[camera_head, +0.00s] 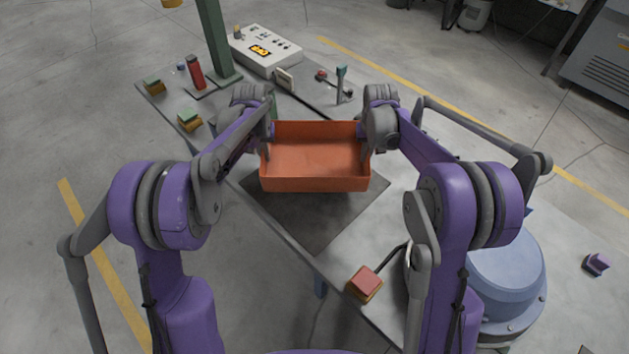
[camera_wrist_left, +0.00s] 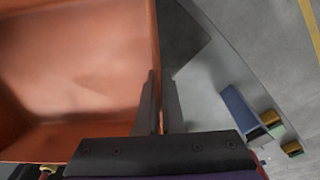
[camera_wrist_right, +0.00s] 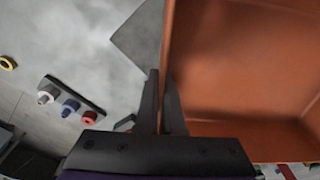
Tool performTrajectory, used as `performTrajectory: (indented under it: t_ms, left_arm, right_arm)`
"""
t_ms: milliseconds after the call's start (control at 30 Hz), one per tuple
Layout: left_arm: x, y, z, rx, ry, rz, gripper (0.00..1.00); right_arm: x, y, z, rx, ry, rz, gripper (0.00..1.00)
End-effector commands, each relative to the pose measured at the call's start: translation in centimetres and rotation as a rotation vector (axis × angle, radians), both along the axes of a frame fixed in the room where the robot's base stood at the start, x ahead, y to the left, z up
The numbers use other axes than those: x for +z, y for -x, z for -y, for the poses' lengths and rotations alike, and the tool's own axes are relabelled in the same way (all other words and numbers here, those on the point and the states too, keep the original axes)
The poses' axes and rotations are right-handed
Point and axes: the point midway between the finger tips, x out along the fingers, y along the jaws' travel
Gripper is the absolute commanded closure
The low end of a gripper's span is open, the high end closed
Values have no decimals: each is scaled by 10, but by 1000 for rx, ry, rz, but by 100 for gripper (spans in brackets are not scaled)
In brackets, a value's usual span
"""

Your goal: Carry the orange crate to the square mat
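The orange crate (camera_head: 315,184) is empty and looks level, in the middle of the head view. My left gripper (camera_head: 267,148) is shut on its left wall, and my right gripper (camera_head: 369,148) is shut on its right wall. In the left wrist view the crate wall (camera_wrist_left: 156,45) runs between the fingers (camera_wrist_left: 160,85). The right wrist view shows the same at the other wall (camera_wrist_right: 167,45), between the fingers (camera_wrist_right: 162,85). The dark square mat (camera_head: 318,222) lies under the crate, partly hidden by it. I cannot tell for sure whether the crate touches the mat.
A green post (camera_head: 213,40), a red cylinder (camera_head: 196,73) and a control box (camera_head: 264,50) stand towards the back of the table. A red-topped block (camera_head: 365,284) sits near the front edge. A blue round housing (camera_head: 506,275) is at the right. Yellow-green blocks (camera_head: 189,120) lie at the left.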

Motion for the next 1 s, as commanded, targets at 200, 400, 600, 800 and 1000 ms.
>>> performTrajectory:
  t_ms: [200, 400, 600, 800, 1000]
  left_arm:
    - [0, 0, 0, 0, 0, 0, 100]
    - [-3, 2, 0, 0, 0, -3, 100]
    - [-19, 11, 0, 0, 0, -18, 100]
    - [-44, 24, 0, 0, 0, -40, 100]
    - [-70, 36, 0, 0, 0, -60, 100]
  right_arm:
    - [0, 0, 0, 0, 0, 0, 100]
    - [-3, 2, 0, 0, 0, -3, 100]
    - [-19, 11, 0, 0, 0, -18, 100]
    - [-44, 24, 0, 0, 0, -41, 100]
    - [-70, 36, 0, 0, 0, -60, 100]
